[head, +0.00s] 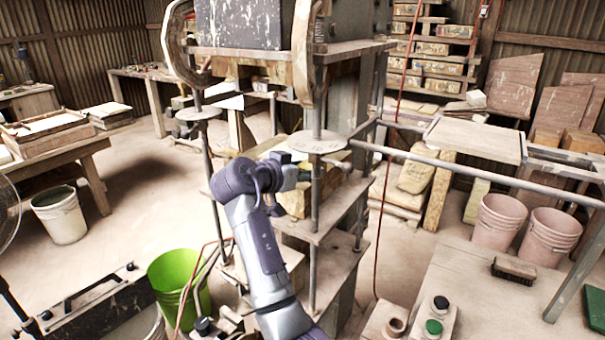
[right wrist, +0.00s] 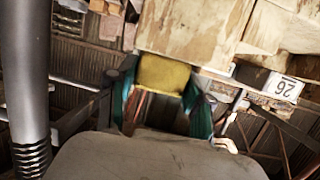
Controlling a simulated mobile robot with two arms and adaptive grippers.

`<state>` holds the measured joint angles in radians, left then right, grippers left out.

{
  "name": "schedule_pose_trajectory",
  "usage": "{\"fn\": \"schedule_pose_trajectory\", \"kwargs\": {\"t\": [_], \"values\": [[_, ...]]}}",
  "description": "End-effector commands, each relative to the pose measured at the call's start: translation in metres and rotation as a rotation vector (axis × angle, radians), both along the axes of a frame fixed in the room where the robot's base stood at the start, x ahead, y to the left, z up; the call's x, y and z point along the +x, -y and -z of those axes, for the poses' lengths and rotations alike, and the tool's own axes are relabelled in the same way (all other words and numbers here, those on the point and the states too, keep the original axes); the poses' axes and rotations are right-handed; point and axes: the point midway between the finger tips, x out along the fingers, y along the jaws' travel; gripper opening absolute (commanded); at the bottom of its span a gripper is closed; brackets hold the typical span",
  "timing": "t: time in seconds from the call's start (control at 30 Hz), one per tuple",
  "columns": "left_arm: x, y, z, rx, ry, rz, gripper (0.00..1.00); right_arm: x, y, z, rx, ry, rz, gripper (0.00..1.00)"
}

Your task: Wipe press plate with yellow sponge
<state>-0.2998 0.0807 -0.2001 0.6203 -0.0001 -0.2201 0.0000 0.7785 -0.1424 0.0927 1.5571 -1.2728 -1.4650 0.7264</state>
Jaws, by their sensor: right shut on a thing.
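My right gripper (head: 292,176) reaches in among the posts of the tall press in the head view. In the right wrist view its two teal fingers (right wrist: 161,98) are shut on the yellow sponge (right wrist: 164,74). The sponge's far edge is close to a worn, beige-brown surface (right wrist: 190,30); I cannot tell whether they touch. In the head view the arm and gripper hide the sponge. The press has round grey discs (head: 317,142) on its posts and flat shelves lower down. I cannot tell which surface is the press plate. My left gripper is not in view.
A lime green bucket (head: 178,285) stands at lower left. A bench at right holds a brush (head: 514,270) and a button box (head: 434,325). Pink buckets (head: 498,222) stand behind it. Press posts and a horizontal rail (head: 450,165) crowd the gripper.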

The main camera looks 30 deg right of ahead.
Motion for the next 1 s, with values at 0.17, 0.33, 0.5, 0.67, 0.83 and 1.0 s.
{"fn": "schedule_pose_trajectory", "kwargs": {"t": [0.17,0.33,0.5,0.67,0.83,1.0], "values": [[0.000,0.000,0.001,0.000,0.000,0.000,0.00,0.003,0.005,0.002,0.002,-0.003,0.000,0.20],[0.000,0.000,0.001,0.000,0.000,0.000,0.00,0.003,0.005,0.003,0.002,-0.003,0.000,0.20],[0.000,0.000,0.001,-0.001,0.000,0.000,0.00,0.006,0.011,0.002,0.002,-0.003,0.001,0.20],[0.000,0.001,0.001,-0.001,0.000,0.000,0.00,0.012,0.022,0.001,0.002,-0.004,0.000,0.20],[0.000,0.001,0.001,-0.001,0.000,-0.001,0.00,0.014,0.026,0.000,0.002,-0.002,-0.002,0.20],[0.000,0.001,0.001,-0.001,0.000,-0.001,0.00,0.015,0.026,0.000,0.001,-0.002,-0.003,0.20]]}}
